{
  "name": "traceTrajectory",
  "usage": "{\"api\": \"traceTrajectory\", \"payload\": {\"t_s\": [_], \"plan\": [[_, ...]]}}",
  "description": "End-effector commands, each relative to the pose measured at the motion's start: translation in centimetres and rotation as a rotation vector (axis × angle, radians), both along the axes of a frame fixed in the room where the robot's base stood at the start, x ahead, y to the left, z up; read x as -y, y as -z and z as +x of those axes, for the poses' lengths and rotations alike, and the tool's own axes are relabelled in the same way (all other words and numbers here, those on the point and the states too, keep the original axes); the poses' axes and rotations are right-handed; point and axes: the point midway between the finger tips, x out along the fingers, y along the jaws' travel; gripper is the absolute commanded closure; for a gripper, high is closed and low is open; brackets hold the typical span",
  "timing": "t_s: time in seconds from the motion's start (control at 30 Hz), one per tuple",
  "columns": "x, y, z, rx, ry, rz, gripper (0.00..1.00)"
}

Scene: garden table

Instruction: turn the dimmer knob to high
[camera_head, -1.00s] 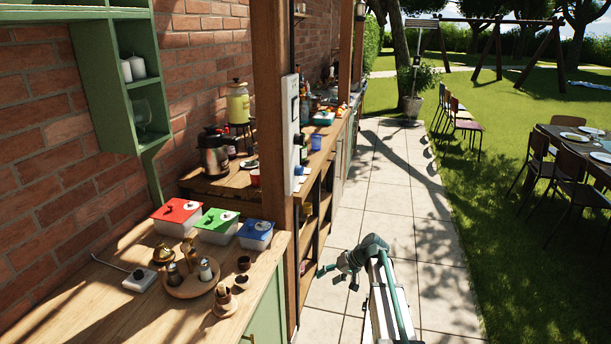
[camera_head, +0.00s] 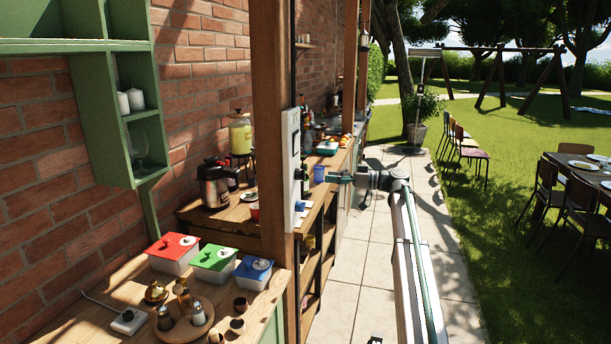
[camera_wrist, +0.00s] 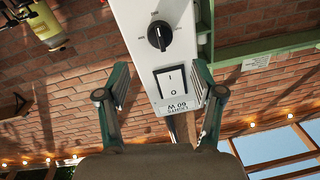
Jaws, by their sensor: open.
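A white switch panel (camera_head: 290,150) is mounted on the wooden post, with black controls on its side. In the wrist view the panel (camera_wrist: 160,88) shows close and tilted, with a black round dimmer knob (camera_wrist: 159,36) bearing a white pointer mark and small scale lettering around it. In the head view my gripper (camera_head: 335,177) is right of the panel.
The wooden post (camera_head: 273,110) carries the panel. Counters on the left hold lidded boxes (camera_head: 213,257), a spice tray (camera_head: 186,325) and a kettle (camera_head: 213,185). A blue cup (camera_head: 319,174) stands behind my gripper.

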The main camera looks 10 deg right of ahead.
Motion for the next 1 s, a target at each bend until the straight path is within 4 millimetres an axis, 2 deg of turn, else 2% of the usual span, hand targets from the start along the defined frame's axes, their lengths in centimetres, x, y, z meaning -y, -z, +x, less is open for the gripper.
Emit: {"api": "traceTrajectory", "payload": {"t_s": [0.3, 0.5, 0.7, 1.0], "plan": [[-5.0, -0.3, 1.9, -0.004, -0.001, 0.001, 0.33], [-7.6, -0.2, 3.0, -0.004, 0.0, 0.0, 0.33], [-8.7, 0.0, 3.4, -0.004, 0.001, -0.001, 0.33], [-8.9, 0.1, 3.5, -0.004, 0.002, -0.001, 0.33]]}}
